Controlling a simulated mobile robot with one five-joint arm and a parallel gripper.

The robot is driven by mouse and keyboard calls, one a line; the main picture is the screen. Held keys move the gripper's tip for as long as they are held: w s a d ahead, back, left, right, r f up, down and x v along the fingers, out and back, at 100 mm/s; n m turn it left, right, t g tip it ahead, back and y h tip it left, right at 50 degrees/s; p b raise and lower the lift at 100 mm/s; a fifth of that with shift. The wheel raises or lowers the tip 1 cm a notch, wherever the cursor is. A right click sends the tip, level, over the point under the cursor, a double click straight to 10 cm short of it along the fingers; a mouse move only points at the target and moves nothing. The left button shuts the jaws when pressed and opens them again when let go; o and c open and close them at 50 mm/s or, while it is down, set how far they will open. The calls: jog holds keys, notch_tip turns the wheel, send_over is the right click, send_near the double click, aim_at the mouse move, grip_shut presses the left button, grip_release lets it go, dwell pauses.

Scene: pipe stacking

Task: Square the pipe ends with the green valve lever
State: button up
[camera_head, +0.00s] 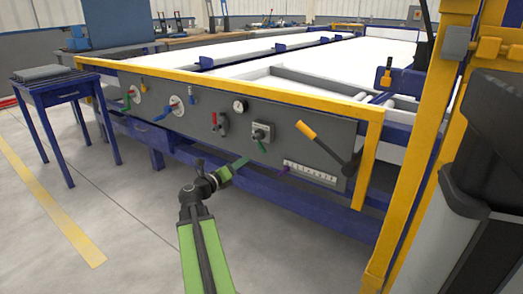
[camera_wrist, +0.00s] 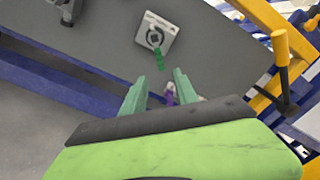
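A grey square valve plate (camera_head: 261,132) on the dark control panel carries a green lever (camera_head: 262,148) that points down. In the wrist view the green lever (camera_wrist: 159,57) hangs below the square plate (camera_wrist: 157,36). My gripper (camera_head: 240,163) is in front of the panel, to the lower left of this lever. In the wrist view my gripper (camera_wrist: 160,77) is open, and the lever's lower end appears just beyond the gap between the fingertips. Contact is not visible. Another green lever (camera_head: 126,101) sits at a round dial at the panel's left end.
A blue lever (camera_head: 174,105), red handle (camera_head: 214,120), gauge (camera_head: 239,106) and yellow-gripped lever (camera_head: 320,140) share the panel. A purple piece (camera_wrist: 171,94) shows between my fingers in the wrist view. A yellow post (camera_head: 425,160) stands right. Floor in front is clear.

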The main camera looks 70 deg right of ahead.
aim_at(261, 148)
jog(key=x, duration=1.5)
grip_shut()
jog(key=shift+a, duration=0.1)
dwell(0.7)
